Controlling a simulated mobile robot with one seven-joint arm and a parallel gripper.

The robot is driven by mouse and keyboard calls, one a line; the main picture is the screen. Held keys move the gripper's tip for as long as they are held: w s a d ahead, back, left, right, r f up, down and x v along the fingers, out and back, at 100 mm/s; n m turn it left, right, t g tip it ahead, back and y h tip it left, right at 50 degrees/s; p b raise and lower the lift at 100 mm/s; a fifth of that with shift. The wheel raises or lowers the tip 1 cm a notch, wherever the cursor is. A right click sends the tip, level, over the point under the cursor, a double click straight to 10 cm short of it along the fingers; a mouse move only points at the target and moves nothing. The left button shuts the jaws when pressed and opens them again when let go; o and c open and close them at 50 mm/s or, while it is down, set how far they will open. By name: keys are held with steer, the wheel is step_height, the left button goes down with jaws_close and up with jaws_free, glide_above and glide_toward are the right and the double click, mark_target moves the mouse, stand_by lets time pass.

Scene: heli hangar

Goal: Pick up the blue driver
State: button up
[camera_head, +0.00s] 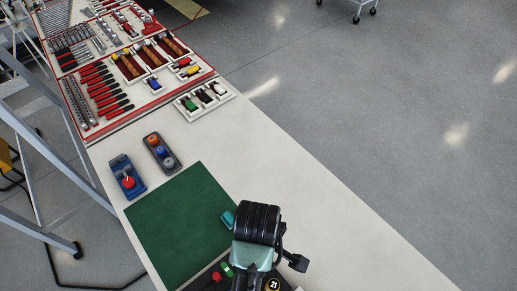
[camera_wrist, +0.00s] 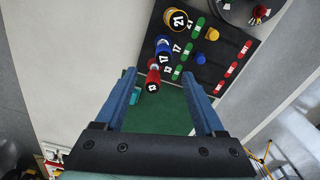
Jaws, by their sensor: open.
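The blue driver (camera_wrist: 163,46), a short blue cylinder marked 17, shows in the wrist view at the black tray's edge, between a yellow driver (camera_wrist: 175,20) marked 21 and a red driver (camera_wrist: 153,76) marked 13. I cannot make out the blue driver in the head view, where my arm covers part of the tray. My gripper (camera_wrist: 159,76) is open, its blue fingers apart with nothing held. The red driver appears between the fingertips in the picture; the blue driver appears just beyond them. I cannot tell the height gap.
The black tray (camera_wrist: 222,62) has green and red marked strips and other small pieces. A green mat (camera_head: 170,228) covers the near bench, with a small teal object (camera_head: 228,218) on it. Two small holders (camera_head: 127,178) (camera_head: 160,152) stand behind it. Red-edged tool trays (camera_head: 140,98) fill the far end.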

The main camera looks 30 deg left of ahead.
steer(key=f, duration=0.7)
steer(key=shift+s, duration=0.3)
steer(key=shift+d+f+p, duration=0.15)
steer(key=shift+f+p, duration=0.35)
steer(key=shift+f, duration=2.3)
jaws_close()
